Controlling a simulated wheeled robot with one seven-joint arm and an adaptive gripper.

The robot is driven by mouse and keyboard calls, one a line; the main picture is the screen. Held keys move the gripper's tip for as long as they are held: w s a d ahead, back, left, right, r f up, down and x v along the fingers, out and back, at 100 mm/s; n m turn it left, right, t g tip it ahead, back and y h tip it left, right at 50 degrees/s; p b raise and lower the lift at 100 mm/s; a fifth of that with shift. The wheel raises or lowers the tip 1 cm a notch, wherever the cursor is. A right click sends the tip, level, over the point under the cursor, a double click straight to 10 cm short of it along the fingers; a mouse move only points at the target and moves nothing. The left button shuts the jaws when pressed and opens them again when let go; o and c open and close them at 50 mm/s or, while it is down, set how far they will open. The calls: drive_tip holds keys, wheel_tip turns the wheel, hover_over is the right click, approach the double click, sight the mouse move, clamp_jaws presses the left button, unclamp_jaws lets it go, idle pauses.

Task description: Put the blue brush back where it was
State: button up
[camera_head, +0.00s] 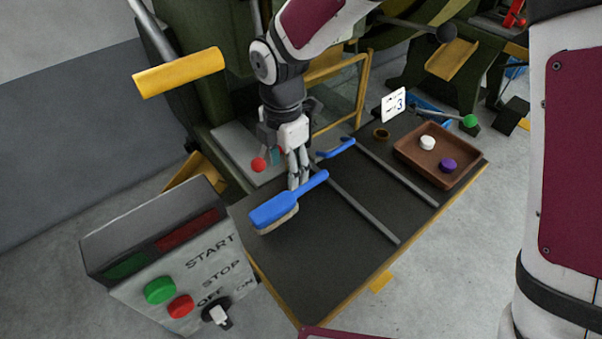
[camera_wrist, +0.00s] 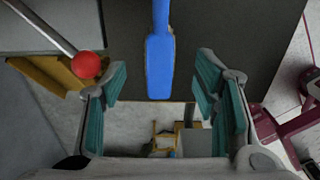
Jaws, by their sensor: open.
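The blue brush (camera_head: 276,210) lies on the dark table near its left end, with its pale bristles down and its handle pointing up and to the right. My gripper (camera_head: 298,186) is open, pointing down close to the handle. In the wrist view my gripper (camera_wrist: 160,100) has its teal pads apart on both sides, with nothing clamped. I cannot tell the exact height gap.
Two grey rails (camera_head: 357,204) cross the table, with a blue handle-like piece (camera_head: 336,148) near them. A brown tray (camera_head: 404,154) holds a white and a purple piece. A red-knobbed lever (camera_head: 258,165) stands close to my gripper. A control box (camera_head: 165,255) stands front left.

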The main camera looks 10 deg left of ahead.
drive_tip(key=shift+r, duration=0.15)
drive_tip(key=s+d+r+m+t+h, duration=0.1)
drive_tip(key=s+d+r+m, duration=0.1)
drive_tip(key=d+r+m, duration=0.6)
drive_tip(key=s+d+r+m, duration=0.35)
drive_tip(key=d+r, duration=0.25)
drive_tip(key=d, duration=0.4)
drive_tip(key=s+d+r+m, duration=0.1)
drive_tip(key=s+d+m, duration=0.4)
drive_tip(key=s+m, duration=0.3)
drive_tip(key=s+d+r+m+t+y, duration=0.1)
drive_tip(key=s+d+r+m, duration=0.1)
drive_tip(key=s+d+m, duration=0.4)
drive_tip(key=s+m, duration=0.2)
drive_tip(key=s, duration=0.1)
drive_tip(key=shift+s+d, duration=0.15)
drive_tip(key=shift+d, duration=0.15)
drive_tip(key=shift+r, duration=0.1)
wheel_tip(320, 180, up, 10)
drive_tip(key=t+p, duration=0.2)
drive_tip(key=p, duration=0.7)
drive_tip(key=shift+d+r, duration=0.1)
